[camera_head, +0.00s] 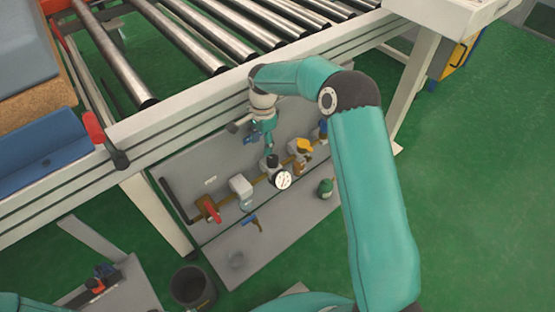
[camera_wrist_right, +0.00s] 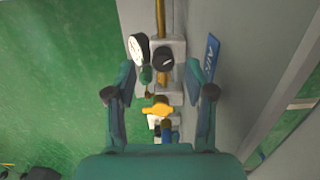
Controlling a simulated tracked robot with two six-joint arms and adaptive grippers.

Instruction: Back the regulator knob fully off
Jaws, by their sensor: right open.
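The black regulator knob (camera_head: 272,161) sits beside a round white gauge (camera_head: 282,180) on a brass pipe line, on the grey panel under the conveyor. In the right wrist view the knob (camera_wrist_right: 163,60) has a light mark on its face, and the gauge (camera_wrist_right: 138,48) is just left of it. My right gripper (camera_head: 269,147) is over the knob. In the right wrist view its open fingers (camera_wrist_right: 161,74) stand left and right of the knob's line, with a gap on both sides. Whether the tips reach down to the knob I cannot tell. My left gripper is not in view.
A yellow-handled valve (camera_head: 303,145) is right of the gauge. A red-handled valve (camera_head: 212,209) and a white unit (camera_head: 241,188) are to its left. The conveyor frame (camera_head: 225,92) runs above the panel. A dark bin (camera_head: 192,287) stands on the floor in front.

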